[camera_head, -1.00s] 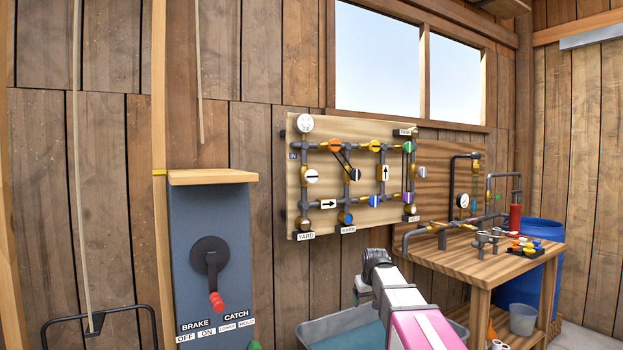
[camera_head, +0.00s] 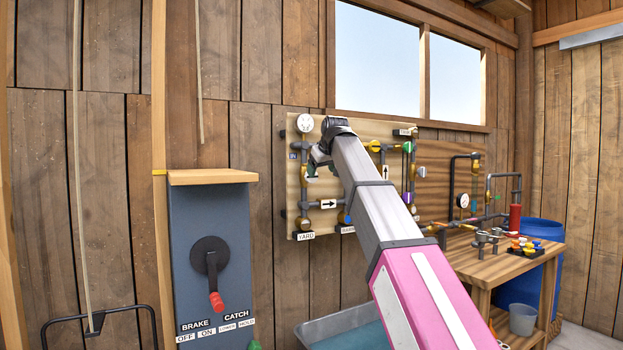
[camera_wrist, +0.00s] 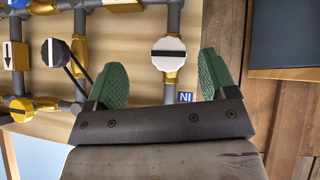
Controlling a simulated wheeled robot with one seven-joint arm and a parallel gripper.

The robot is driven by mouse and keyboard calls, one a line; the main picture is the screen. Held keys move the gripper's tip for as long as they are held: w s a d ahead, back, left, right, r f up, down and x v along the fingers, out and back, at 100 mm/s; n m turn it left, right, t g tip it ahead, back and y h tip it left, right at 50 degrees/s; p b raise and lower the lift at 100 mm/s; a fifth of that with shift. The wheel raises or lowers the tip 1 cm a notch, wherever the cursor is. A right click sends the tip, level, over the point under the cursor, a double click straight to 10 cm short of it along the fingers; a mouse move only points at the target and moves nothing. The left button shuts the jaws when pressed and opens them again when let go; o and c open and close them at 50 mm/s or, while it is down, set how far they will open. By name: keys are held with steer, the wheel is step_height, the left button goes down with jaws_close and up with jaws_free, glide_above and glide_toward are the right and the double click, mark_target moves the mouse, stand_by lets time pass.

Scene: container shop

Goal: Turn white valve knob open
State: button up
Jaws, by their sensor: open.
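The white valve knob (camera_wrist: 168,53) shows in the wrist view on a brass valve body. Its black bar lies crosswise to the upright pipe that the valve sits on. My gripper (camera_wrist: 164,76) is open and empty, with one green finger pad on either side of the knob in the picture. I see no finger touching it. In the head view my gripper (camera_head: 313,171) is in front of the left side of the pipe board (camera_head: 293,206). There it hides most or all of the white knob.
A blue IN label (camera_wrist: 186,97) is close by. The brake box (camera_head: 208,230) stands left of the board.

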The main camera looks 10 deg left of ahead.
step_height(320, 180, up, 4)
steer(key=a, duration=0.1)
steer(key=x, duration=1)
steer(key=shift+s+a, duration=0.1)
steer(key=shift+a, duration=0.15)
steer(key=c, duration=0.9)
